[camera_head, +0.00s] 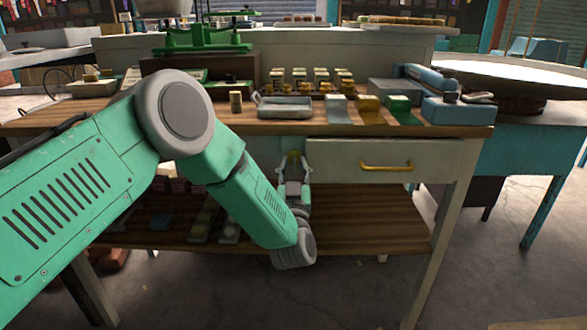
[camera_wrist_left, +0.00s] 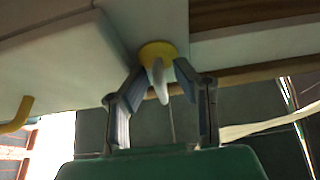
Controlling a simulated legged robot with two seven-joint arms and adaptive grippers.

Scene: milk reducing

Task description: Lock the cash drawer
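The drawer (camera_head: 345,175) with a yellow handle (camera_head: 387,166) is at the right under the desk top. I cannot tell if it is fully shut. The handle also shows at the left in the left wrist view (camera_wrist_left: 18,115). A yellow round lock (camera_head: 293,155) sits on the panel left of the drawer. In the left wrist view, a pale key-like tab (camera_wrist_left: 158,82) sticks out from the yellow lock disc (camera_wrist_left: 157,50). My left gripper (camera_head: 293,172) is at the lock, its fingers (camera_wrist_left: 160,72) open on both sides of the tab, with gaps visible. My right gripper is out of view.
The desk top (camera_head: 230,126) carries a small metal tray (camera_head: 284,106), a green scale (camera_head: 203,40) and a blue device (camera_head: 455,108) near the right end. A lower shelf (camera_head: 370,235) holds several small items. A round table (camera_head: 520,75) stands at the right.

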